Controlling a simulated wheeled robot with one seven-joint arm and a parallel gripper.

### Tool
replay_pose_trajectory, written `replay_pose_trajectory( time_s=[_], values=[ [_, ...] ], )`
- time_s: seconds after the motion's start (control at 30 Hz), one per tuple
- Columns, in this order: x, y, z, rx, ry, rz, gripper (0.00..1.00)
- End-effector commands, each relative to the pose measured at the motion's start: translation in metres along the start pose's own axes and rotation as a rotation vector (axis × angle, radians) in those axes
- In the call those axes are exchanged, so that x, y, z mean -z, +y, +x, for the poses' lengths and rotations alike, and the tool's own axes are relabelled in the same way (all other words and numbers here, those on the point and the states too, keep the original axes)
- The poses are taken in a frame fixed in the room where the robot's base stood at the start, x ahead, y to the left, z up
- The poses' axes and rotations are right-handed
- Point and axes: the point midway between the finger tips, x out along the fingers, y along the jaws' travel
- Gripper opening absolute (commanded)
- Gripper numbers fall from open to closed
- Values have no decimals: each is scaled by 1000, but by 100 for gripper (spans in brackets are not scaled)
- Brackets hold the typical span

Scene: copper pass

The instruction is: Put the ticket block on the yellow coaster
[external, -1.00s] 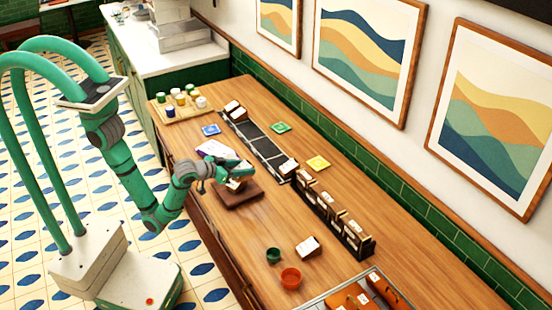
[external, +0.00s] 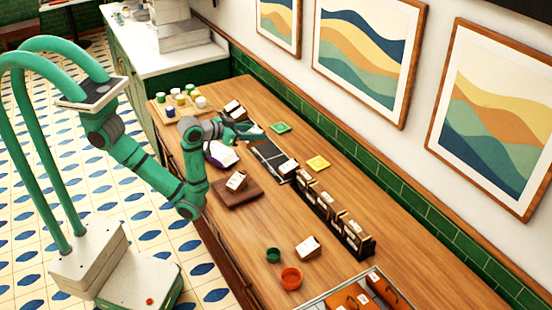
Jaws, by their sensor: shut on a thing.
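The yellow coaster (external: 318,163) lies flat and bare on the wooden counter, right of the dark rail. My gripper (external: 258,132) is over the dark rail, left of and farther back than the coaster. It is shut on a small pale thing, too small and partly hidden to name for sure. Several ticket-like blocks with white faces show: one tilted on the brown board (external: 236,181), one at the rail's far end (external: 234,108), one near the rail's middle (external: 289,168), one on the front counter (external: 307,247). I cannot tell which is the task's block.
A green coaster (external: 280,127) lies behind the yellow one. A dark rack of upright cards (external: 333,217) stands in front of it. A green cup (external: 273,255), an orange bowl (external: 290,278) and a tray of cups (external: 172,113) are also on the counter.

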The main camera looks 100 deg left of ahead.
Motion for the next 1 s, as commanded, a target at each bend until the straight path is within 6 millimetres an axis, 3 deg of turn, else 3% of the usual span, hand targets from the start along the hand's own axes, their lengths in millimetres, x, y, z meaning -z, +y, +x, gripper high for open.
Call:
replay_pose_trajectory(
  time_s=[0.43,0.87,1.0],
  values=[
    [97,19,43,-169,2,71,17],
    [122,19,72,-262,1,113,17],
    [126,14,90,-303,-1,128,17]
  ],
)
